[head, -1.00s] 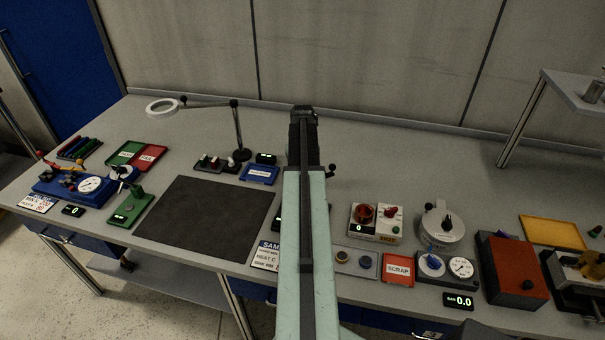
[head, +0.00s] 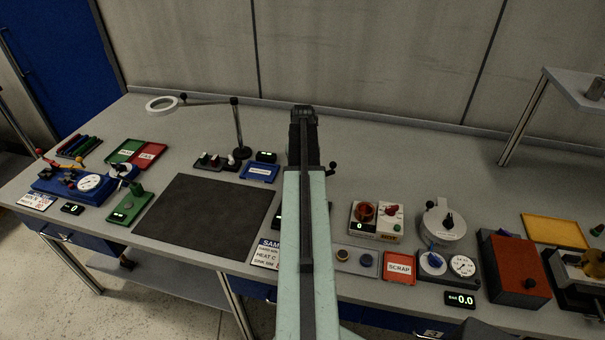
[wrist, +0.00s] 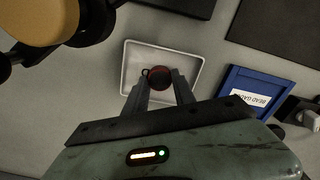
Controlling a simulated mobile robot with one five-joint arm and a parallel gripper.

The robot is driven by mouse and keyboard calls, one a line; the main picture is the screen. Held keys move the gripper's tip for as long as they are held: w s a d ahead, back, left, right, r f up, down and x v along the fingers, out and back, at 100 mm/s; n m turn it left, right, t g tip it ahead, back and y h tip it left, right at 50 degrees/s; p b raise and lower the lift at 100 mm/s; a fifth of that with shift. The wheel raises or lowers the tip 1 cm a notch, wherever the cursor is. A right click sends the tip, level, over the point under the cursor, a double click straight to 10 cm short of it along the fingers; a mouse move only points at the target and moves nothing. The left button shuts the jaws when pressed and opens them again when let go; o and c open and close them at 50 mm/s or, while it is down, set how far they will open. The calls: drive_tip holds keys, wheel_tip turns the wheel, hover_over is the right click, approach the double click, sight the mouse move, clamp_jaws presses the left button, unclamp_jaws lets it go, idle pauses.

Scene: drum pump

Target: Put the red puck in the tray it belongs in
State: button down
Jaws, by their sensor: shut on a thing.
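In the wrist view the dark red puck (wrist: 159,79) shows between the tips of my gripper (wrist: 163,86), which is shut on it. A shallow white tray (wrist: 132,58) lies beneath the puck and fingertips. The puck looks to be over or inside this tray; its height above the floor of the tray cannot be told. In the head view my own arm hides the gripper, the puck and the white tray.
A blue labelled tray (wrist: 236,88) lies right of the white tray. In the head view, a green tray (head: 122,150) and a red tray (head: 150,150) lie at left, a red SCRAP tray (head: 399,280) at right, and a yellow tray (head: 553,232) farther right. A dark mat (head: 208,215) lies at centre left.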

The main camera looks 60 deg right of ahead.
idle(0.3)
drive_tip(key=c, duration=0.9)
unclamp_jaws()
drive_tip(key=shift+c, duration=0.2)
drive_tip(key=shift+o, duration=0.2)
drive_tip(key=shift+o, duration=1.3)
wheel_tip(320, 180, up, 8)
drive_tip(key=p, duration=0.8)
